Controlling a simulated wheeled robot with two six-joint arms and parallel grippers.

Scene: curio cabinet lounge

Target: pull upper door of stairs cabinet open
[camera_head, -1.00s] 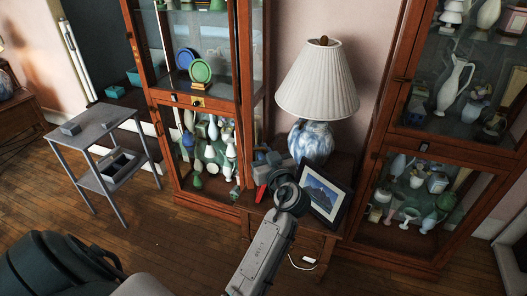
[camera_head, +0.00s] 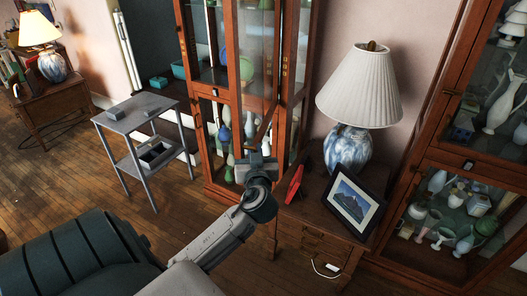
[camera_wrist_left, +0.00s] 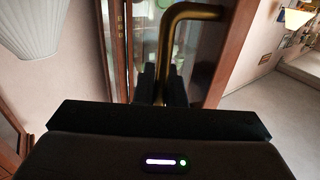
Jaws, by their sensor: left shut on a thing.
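The wooden cabinet (camera_head: 187,45) with glass panels stands at the middle back in the head view. Its upper door (camera_head: 233,50) stands out from the front, partly open, with its hinged side on the right. Shelves show in the gap left of it. My left gripper (camera_head: 262,140) is at the door's lower part. In the left wrist view, the fingers (camera_wrist_left: 162,88) are shut on the bent brass handle (camera_wrist_left: 169,45). The fingertips are partly hidden by the wrist in the head view. The lower door looks shut. My right gripper is not in view.
A small side table right of the cabinet holds a lamp (camera_head: 357,90), a framed picture (camera_head: 352,203) and a red object (camera_head: 294,184). A grey two-tier table (camera_head: 135,113) stands left. Another glass cabinet (camera_head: 452,160) stands right.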

